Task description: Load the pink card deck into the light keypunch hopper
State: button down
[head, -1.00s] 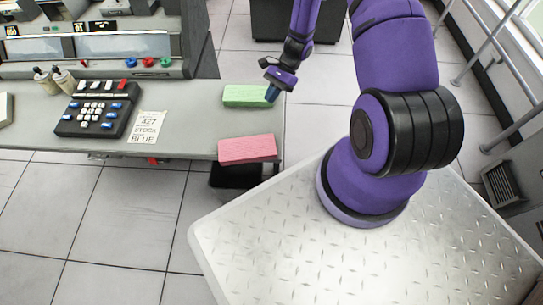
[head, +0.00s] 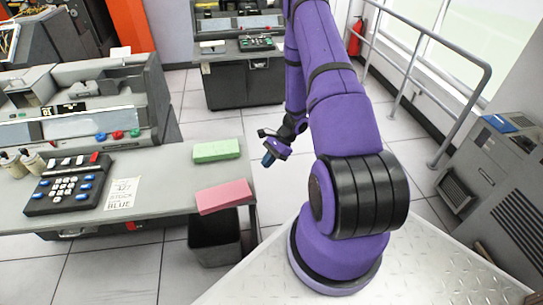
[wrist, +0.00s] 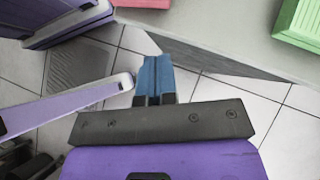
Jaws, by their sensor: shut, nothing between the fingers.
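The pink card deck (head: 223,196) lies flat near the right front corner of the grey desk, and its edge shows at the top of the wrist view (wrist: 143,3). My gripper (head: 269,158) is just off the desk's right edge, beyond the pink deck and right of the green deck. Its blue fingers (wrist: 154,72) are together and empty, apart from both decks. A grey keypunch (head: 80,100) stands on the near desk and another machine (head: 240,35) stands at the back. I cannot tell which has the light hopper.
A green card deck (head: 216,150) lies behind the pink one. A black keypad (head: 68,185) and a printed note (head: 123,194) are to the left. A dark bin (head: 214,240) stands below the desk. A railing (head: 440,75) and grey cabinet (head: 495,165) are at right.

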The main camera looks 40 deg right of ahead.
aim_at(245, 182)
jog(key=shift+w+a+f, duration=0.2)
jog(key=shift+a+f, duration=0.3)
jog(key=shift+a, duration=0.65)
jog(key=shift+w+a+f, duration=0.15)
jog(key=shift+a+f, duration=0.3)
jog(key=shift+a, duration=0.7)
jog(key=shift+w+a+f, duration=0.2)
jog(key=shift+a+f, duration=0.3)
jog(key=shift+a, duration=0.65)
jog(key=shift+a, duration=0.1)
jog(key=shift+w+a, duration=0.1)
jog(key=shift+a, duration=0.7)
